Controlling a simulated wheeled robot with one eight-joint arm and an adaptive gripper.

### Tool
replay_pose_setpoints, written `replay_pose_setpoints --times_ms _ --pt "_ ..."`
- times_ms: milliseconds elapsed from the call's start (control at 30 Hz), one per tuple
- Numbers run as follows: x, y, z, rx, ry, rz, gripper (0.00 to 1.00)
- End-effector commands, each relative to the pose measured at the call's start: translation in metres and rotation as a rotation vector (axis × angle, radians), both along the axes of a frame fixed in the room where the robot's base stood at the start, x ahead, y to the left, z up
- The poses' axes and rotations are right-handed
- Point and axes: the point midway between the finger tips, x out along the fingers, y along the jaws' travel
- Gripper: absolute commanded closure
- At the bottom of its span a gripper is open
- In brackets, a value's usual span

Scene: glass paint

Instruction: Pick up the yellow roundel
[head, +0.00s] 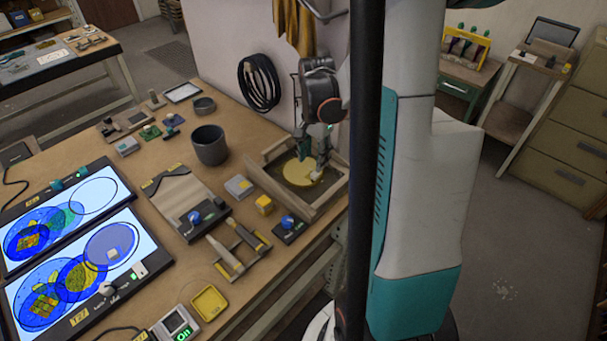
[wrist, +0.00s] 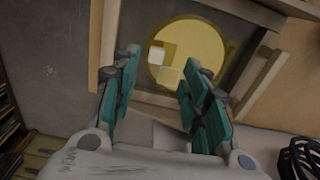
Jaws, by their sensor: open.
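The yellow roundel (head: 299,171) is a flat round disc lying in a shallow wooden frame (head: 262,183) on the workbench. In the wrist view the yellow roundel (wrist: 190,55) shows beyond the fingertips, with pale square patches on its face. My gripper (head: 313,160) is over the roundel at its far right side in the head view. In the wrist view my gripper (wrist: 160,72) has its two teal-padded fingers apart, with nothing held between them. The roundel appears between and just ahead of the fingertips. I cannot tell whether a fingertip touches it.
The wooden frame's raised rails surround the roundel. A dark grey pot (head: 209,146), a yellow block (head: 264,205) and a blue-knobbed device (head: 289,228) stand nearby. A black cable coil (head: 259,83) hangs on the wall. Two lit panels (head: 118,232) with coloured discs lie at left.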

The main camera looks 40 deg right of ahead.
Motion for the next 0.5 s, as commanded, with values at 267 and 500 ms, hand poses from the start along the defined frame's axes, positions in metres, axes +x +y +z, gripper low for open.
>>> replay_pose_setpoints --times_ms 267,500 --pt "-0.001 -0.001 -0.017 0.000 0.000 0.001 0.58" --pt "-0.004 -0.004 -0.051 0.000 -0.001 0.002 0.58"
